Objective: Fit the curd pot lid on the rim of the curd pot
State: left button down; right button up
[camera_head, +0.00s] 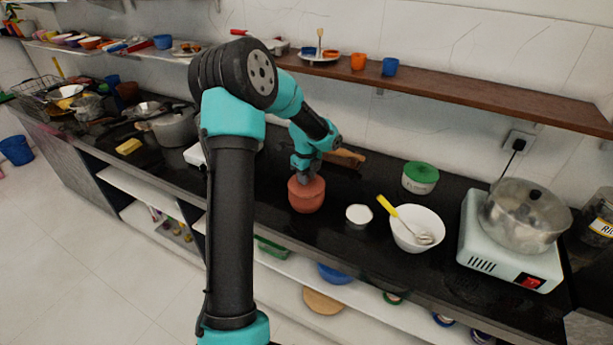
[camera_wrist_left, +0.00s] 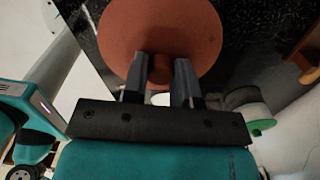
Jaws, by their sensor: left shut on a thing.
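The curd pot (camera_head: 306,205) is a round terracotta pot standing on the black counter in the head view. The curd pot lid (camera_head: 297,185) is a terracotta disc over the pot's mouth. It fills the top middle of the left wrist view (camera_wrist_left: 160,30) and hides the pot there. My left gripper (camera_head: 308,179) is above the pot, pointing down, with its fingers (camera_wrist_left: 160,72) shut on the lid near its middle. I cannot tell whether the lid touches the rim or sits a little above it. My right gripper is not in view.
A small white cup (camera_head: 359,216) and a white bowl (camera_head: 416,231) with a yellow-handled whisk stand right of the pot. A green-lidded tub (camera_head: 420,177) is behind them. A stove with a steel pot (camera_head: 524,215) stands far right. A wooden shelf (camera_head: 460,88) runs above the counter.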

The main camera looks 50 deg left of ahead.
pick_arm(q)
jog(key=shift+f, duration=0.25)
dwell(0.3)
jog(key=shift+c, duration=1.3)
grip_release()
jog(key=shift+r, duration=0.15)
jog(key=shift+r, duration=3.05)
